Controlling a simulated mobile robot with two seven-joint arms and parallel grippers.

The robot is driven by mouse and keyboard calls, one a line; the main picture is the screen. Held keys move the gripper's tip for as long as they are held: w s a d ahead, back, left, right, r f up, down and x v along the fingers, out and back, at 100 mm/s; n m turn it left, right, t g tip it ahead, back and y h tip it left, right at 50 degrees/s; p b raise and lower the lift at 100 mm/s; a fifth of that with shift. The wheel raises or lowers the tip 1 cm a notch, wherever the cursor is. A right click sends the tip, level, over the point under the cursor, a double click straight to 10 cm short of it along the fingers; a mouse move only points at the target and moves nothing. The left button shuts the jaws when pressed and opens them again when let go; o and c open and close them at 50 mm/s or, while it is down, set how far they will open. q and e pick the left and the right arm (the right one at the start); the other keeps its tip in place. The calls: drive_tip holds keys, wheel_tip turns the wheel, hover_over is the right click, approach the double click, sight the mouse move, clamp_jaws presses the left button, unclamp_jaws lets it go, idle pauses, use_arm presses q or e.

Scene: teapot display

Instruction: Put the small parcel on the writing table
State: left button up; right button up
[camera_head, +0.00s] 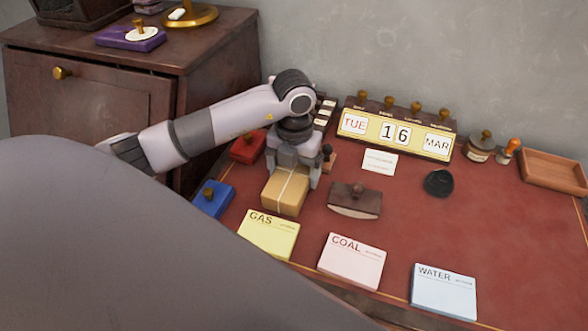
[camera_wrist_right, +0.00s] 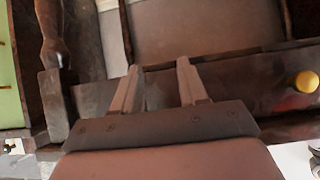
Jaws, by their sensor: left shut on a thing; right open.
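The small parcel (camera_head: 286,191) is a brown paper box tied with pale string. My left gripper (camera_head: 292,172) reaches down over it from behind, shut on it with a finger at each side. The parcel is over the red top of the writing table (camera_head: 410,213), behind the yellow GAS pad. I cannot tell whether its underside touches the table. My right gripper (camera_wrist_right: 159,82) is open and empty in the right wrist view, in front of dark wooden furniture. It is not seen in the head view.
GAS (camera_head: 268,235), COAL (camera_head: 351,261) and WATER (camera_head: 443,291) pads lie along the front. A rocker blotter (camera_head: 355,199) is right of the parcel. Blue (camera_head: 213,199) and red (camera_head: 248,147) boxes are left. A calendar (camera_head: 396,132) stands behind. The table's right side has free room.

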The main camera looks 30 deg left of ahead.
use_arm(q)
drive_tip(key=o, duration=1.1)
drive_tip(key=shift+f, duration=0.1)
drive_tip(key=shift+r, duration=0.2)
wheel_tip(320, 180, up, 12)
drive_tip(key=shift+f+p, duration=0.1)
drive_tip(key=shift+p, duration=0.3)
